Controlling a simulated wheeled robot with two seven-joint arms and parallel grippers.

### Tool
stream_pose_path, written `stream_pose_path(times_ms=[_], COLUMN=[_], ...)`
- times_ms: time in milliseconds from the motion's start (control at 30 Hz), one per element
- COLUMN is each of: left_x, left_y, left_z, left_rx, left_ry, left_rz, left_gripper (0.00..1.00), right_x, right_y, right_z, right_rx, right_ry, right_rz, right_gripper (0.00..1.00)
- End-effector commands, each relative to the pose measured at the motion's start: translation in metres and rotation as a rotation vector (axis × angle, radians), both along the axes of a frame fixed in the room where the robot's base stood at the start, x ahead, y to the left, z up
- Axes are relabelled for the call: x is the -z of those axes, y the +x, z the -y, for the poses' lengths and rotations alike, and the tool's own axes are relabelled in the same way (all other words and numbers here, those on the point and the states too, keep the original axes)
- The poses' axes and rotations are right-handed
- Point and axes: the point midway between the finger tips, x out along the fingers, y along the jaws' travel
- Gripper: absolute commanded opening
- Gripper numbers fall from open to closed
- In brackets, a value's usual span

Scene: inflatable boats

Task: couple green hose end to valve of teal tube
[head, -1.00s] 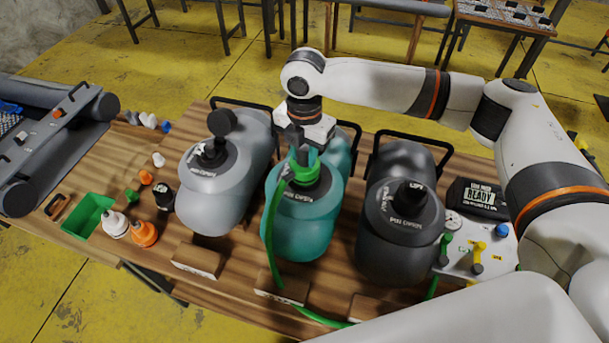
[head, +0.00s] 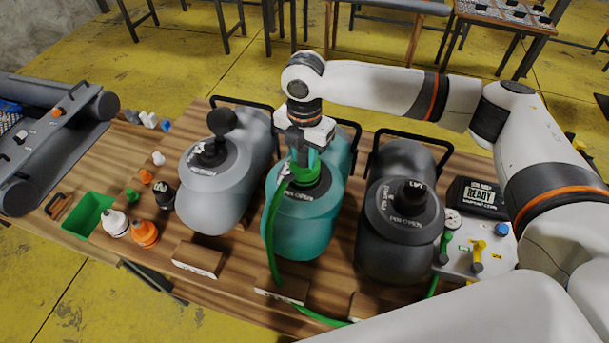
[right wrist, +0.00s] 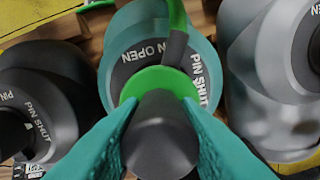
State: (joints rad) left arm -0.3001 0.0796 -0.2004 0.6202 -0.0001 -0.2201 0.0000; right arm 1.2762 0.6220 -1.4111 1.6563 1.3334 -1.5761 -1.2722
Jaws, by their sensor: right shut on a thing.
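The teal tube (head: 298,230) stands in the middle of the bench, between a light grey and a dark grey tube. My right gripper (head: 302,150) is above its top and points down. It is shut on the green hose end (head: 305,162). The right wrist view shows the teal fingers on both sides of its dark cylinder, with its green collar (right wrist: 157,80) below. The collar is over the middle of the teal tube's "PIN OPEN / PIN SHUT" ring (right wrist: 150,50). The valve is mostly hidden under it, so I cannot tell whether they are joined. My left gripper is out of view.
The green hose (head: 272,235) hangs down the teal tube's front, past a wooden block. The light grey tube (head: 215,195) and dark grey tube (head: 395,245) stand close on either side. A pump panel (head: 490,255) is at right; a green tray (head: 88,214) and small bottles are at left.

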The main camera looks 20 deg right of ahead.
Motion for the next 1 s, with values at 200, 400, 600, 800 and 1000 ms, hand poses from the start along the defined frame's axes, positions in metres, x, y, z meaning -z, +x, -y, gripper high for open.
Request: stream_pose_path(times_ms=[200, 400, 600, 800, 1000], left_x=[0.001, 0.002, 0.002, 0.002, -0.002], left_y=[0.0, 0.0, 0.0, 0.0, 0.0], left_z=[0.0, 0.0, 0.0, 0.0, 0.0], left_rx=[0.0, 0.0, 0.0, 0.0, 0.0], left_ry=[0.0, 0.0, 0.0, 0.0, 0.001], left_rz=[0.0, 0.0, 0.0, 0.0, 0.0], left_gripper=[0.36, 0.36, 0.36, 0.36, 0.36], right_x=[0.004, 0.007, 0.011, 0.011, 0.01], right_y=[0.0, 0.0, 0.0, 0.0, 0.0], right_z=[0.0, 0.0, 0.0, 0.0, 0.0], right_rx=[0.0, 0.0, 0.0, 0.0, 0.016], right_ry=[0.001, 0.0, 0.001, 0.001, 0.0], right_rz=[0.001, 0.001, 0.001, 0.001, -0.001], right_gripper=[0.05, 0.05, 0.05, 0.05, 0.05])
